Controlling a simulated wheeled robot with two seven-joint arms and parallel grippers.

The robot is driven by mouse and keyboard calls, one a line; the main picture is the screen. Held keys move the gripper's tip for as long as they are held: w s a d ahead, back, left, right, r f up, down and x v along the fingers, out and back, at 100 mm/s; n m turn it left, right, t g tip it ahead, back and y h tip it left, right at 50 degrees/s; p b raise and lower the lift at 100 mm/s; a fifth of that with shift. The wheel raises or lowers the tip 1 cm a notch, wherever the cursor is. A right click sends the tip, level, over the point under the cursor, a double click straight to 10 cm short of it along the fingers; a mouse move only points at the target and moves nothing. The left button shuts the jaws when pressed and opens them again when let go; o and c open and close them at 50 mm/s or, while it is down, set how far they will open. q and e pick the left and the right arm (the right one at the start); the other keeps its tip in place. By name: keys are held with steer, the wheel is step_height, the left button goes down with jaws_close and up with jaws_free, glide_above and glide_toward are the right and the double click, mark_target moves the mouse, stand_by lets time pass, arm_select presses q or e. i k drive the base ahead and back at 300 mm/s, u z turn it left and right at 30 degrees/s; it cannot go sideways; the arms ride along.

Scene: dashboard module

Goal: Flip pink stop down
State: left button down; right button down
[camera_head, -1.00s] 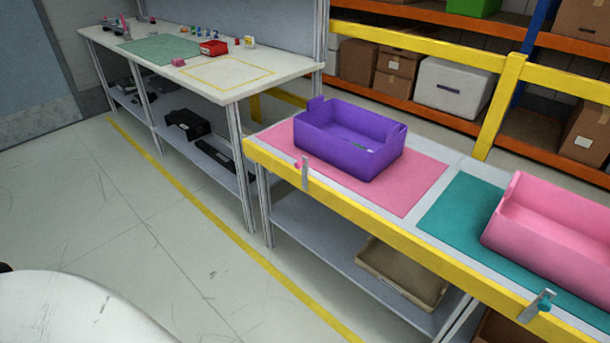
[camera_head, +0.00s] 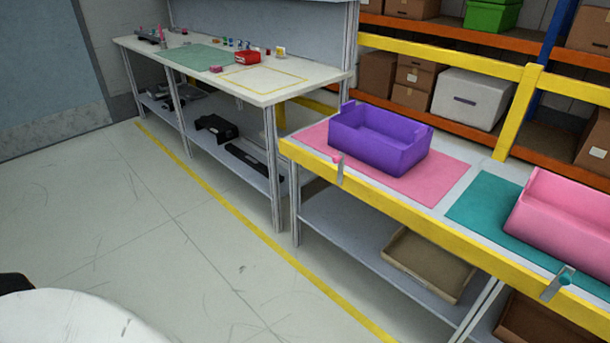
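The pink stop is a small grey plate (camera_head: 340,173) with a pink knob (camera_head: 337,159) on the yellow front rail of the near bench. The plate stands upright and rises above the rail's top edge. It is in front of the pink mat (camera_head: 440,181), which carries a purple bin (camera_head: 378,146). A second stop (camera_head: 557,284) with a teal knob is on the same rail farther right, in front of the teal mat (camera_head: 482,206). Neither of my grippers shows in the head view.
A pink bin (camera_head: 565,222) stands on the teal mat. The yellow rail (camera_head: 430,234) runs along the bench front. A brown tray (camera_head: 425,265) lies on the shelf below. A white workbench (camera_head: 205,75) stands behind at left. The floor (camera_head: 150,220) in front is clear.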

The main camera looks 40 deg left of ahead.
mark_target(341, 159)
steer(key=k, duration=0.85)
steer(key=u, duration=0.5)
steer(key=i, duration=0.65)
steer(key=u, duration=0.6)
steer(key=i, duration=0.9)
steer(key=z, duration=0.8)
steer(key=i, duration=0.4)
steer(key=z, duration=0.35)
